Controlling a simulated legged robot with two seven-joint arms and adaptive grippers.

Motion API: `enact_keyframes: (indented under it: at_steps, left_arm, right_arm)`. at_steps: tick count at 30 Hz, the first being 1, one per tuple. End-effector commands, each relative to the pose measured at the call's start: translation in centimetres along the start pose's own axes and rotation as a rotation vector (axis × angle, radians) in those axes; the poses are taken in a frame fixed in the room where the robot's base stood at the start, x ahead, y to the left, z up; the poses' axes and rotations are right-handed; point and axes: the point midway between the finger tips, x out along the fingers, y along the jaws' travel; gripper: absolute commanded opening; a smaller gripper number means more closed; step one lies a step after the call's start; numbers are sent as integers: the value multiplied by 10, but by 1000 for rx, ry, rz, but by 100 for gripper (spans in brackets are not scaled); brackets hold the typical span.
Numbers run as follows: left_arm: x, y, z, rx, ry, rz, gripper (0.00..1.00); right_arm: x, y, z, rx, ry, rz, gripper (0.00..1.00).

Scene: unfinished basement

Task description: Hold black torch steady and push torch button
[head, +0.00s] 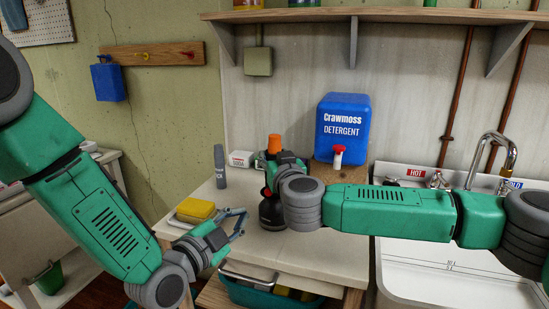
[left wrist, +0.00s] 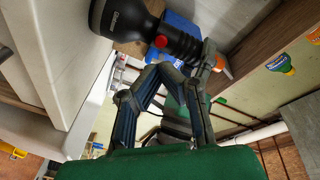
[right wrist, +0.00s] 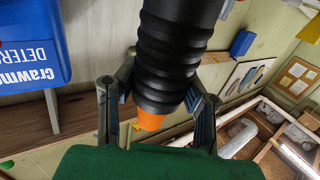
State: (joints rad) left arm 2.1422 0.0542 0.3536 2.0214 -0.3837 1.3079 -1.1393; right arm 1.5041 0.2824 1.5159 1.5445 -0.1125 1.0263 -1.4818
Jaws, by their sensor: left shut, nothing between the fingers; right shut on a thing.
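The black torch (head: 271,214) stands upright on the counter, wide end down, with an orange end (head: 274,143) on top. Its ribbed grip (right wrist: 168,65) fills the middle of the right wrist view. My right gripper (head: 268,166) is shut on that grip, with fingers on both sides. The red torch button (left wrist: 161,41) shows in the left wrist view, on the side of the torch. My left gripper (head: 240,222) is shut and empty, left of the torch in the head view, its fingertips near the button.
A blue detergent container (head: 343,128) stands behind the torch on a wooden block. A grey cylinder (head: 219,166) and a yellow sponge (head: 196,211) are at the counter's left. A sink (head: 440,275) is at the right. A shelf (head: 390,15) hangs above.

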Motion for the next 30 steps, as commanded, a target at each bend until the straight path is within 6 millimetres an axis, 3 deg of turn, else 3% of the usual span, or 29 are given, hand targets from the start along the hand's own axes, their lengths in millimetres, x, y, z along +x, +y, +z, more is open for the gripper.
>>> enact_keyframes:
  at_steps: [17,23,30]
  left_arm:
    - [2,-1,-1,-50,-10,-18,0]
    - [15,-9,-6,-415,-72,-166,0]
    - [17,-13,-5,-1084,-128,-498,0]
  right_arm:
    - [0,0,0,0,0,0,0]
    - [0,0,0,0,0,0,0]
    - [0,0,0,0,0,0,0]
